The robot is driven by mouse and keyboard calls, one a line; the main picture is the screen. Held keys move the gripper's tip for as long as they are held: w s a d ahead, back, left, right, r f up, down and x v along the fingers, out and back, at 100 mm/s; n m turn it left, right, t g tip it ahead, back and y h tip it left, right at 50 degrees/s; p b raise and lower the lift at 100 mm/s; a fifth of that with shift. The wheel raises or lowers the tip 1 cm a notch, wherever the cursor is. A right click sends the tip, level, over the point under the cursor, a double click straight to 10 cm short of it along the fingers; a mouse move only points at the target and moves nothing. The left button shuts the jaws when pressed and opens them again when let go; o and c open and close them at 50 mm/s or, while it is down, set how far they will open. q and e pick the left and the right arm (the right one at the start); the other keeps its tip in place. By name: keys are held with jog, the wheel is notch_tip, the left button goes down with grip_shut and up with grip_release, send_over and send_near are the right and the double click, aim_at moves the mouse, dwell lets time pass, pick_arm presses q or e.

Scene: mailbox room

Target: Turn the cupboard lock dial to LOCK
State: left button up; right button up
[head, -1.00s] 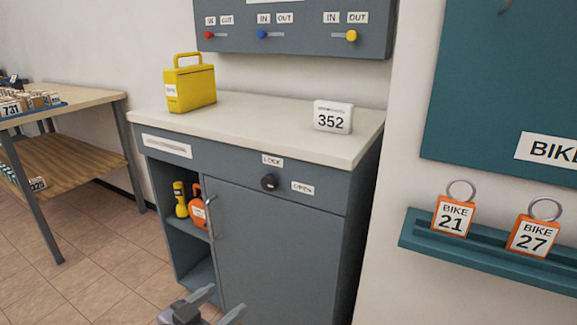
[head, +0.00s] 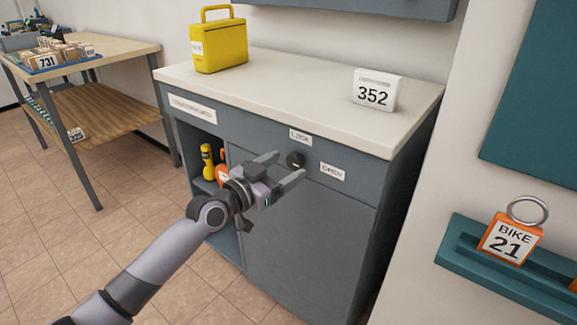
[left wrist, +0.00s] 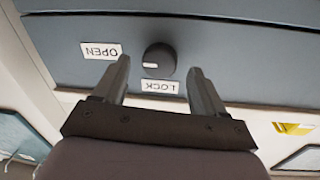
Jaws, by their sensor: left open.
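The cupboard lock dial (head: 295,159) is a round black knob on the grey cupboard (head: 305,235) front. A LOCK label (head: 300,136) sits above it and an OPEN label (head: 332,171) to its right. In the left wrist view the picture is upside down; the dial (left wrist: 159,60) has a white mark on its side toward the OPEN label (left wrist: 101,51). My left gripper (head: 287,168) is open and empty, pointing at the dial. In the left wrist view the dial appears between its fingertips; I see no clear contact. My right gripper is not in view.
On the cupboard top stand a yellow box (head: 219,42) and a white 352 block (head: 376,91). An open shelf bay at left holds a yellow torch (head: 207,162). A teal rack (head: 467,260) with a BIKE 21 tag (head: 510,240) is at right.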

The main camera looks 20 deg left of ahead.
pick_arm(q)
jog(key=shift+x, duration=0.8)
jog(key=shift+w, duration=0.15)
jog(key=c, duration=1.1)
jog(key=shift+o, duration=0.2)
